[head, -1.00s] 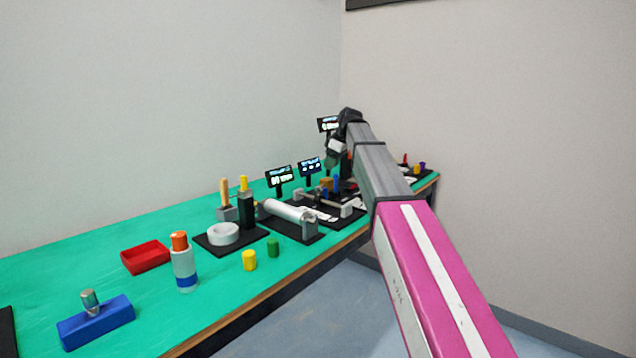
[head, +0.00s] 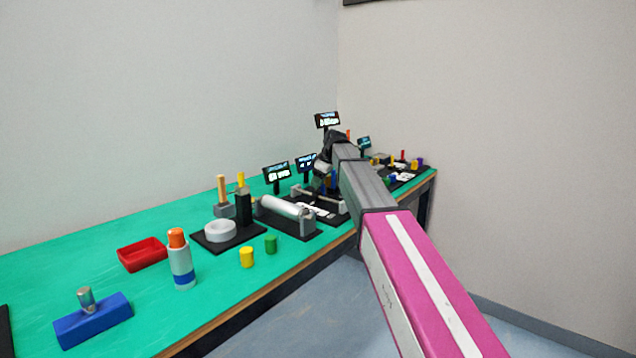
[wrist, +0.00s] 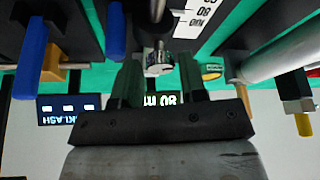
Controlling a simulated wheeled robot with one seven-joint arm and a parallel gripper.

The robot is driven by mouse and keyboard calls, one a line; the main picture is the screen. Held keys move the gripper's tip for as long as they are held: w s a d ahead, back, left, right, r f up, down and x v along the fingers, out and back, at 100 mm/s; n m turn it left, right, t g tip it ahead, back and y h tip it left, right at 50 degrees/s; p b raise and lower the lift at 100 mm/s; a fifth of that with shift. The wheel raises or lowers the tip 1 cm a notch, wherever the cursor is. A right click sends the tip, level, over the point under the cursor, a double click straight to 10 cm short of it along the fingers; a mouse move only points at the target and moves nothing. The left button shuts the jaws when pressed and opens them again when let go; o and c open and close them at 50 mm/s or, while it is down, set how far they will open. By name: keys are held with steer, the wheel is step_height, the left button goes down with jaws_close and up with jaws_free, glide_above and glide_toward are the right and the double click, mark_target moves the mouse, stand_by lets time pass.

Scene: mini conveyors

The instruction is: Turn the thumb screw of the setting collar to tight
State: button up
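My gripper (wrist: 160,80) shows in the wrist view with its two dark fingers apart. A silvery round piece with a pale end (wrist: 159,62), which looks like the thumb screw, stands between the fingertips with a gap on each side. Behind it a metal rod (wrist: 157,10) runs toward the top edge; the collar itself is hard to make out. In the head view my gripper (head: 322,181) is low over the rod station (head: 335,218), among its grey end blocks. The collar and screw are too small or hidden there. I cannot tell the screw's setting.
A blue handle (wrist: 115,28) and another blue handle (wrist: 32,58) stand left in the wrist view. A white scale strip (wrist: 196,18) and a grey roller (wrist: 275,60) are to the right. Small displays (head: 277,171) stand behind the stations. The near-left bench (head: 105,280) has free room.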

steer(key=c, duration=0.7)
steer(key=shift+o, duration=0.2)
steer(key=shift+s+m, duration=0.1)
steer(key=shift+m, duration=0.3)
steer(key=m+t+h, duration=0.1)
steer(key=m, duration=0.2)
steer(key=shift+s+m, duration=0.15)
steer(key=shift+m, duration=0.15)
steer(key=m, duration=0.1)
steer(key=m+t+h, duration=0.1)
steer(key=m, duration=0.3)
steer(key=shift+a+t+h, duration=0.25)
steer(key=shift+t+h, duration=0.05)
steer(key=shift+t, duration=0.1)
steer(key=m+h, duration=0.1)
steer(key=m, duration=0.3)
steer(key=m+h, duration=0.1)
steer(key=m, duration=0.2)
steer(key=shift+a+h, duration=0.25)
steer(key=shift+h, duration=0.05)
steer(key=m+h, duration=0.1)
steer(key=m, duration=0.4)
steer(key=shift+a+g+h, duration=0.15)
steer(key=shift+g+h, duration=0.15)
steer(key=shift+h, duration=0.1)
steer(key=shift+m, duration=0.4)
